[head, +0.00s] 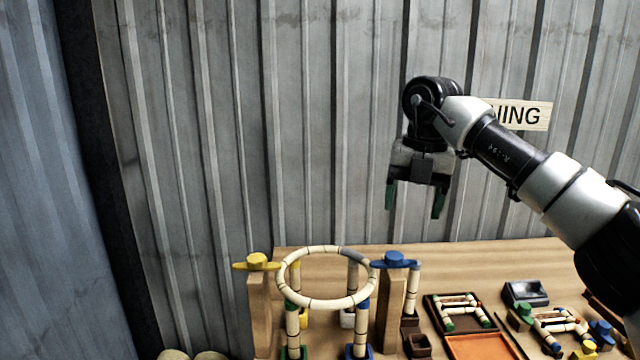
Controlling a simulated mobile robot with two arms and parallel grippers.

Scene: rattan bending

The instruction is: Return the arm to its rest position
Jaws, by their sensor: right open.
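My right arm comes in from the right edge and is raised above the wooden bench (470,262). My right gripper (414,205) points down at the end of it, with its two green-tipped fingers apart and nothing between them. It hangs in front of the corrugated wall, clear of everything on the bench. My left gripper is not in the head view.
A rattan ring (326,304) rests on upright rattan legs, between two wooden posts with a yellow clamp (257,261) and a blue clamp (396,260). Trays and rattan pieces, including an orange tray (478,347), lie at right. A sign (522,115) hangs behind my arm.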

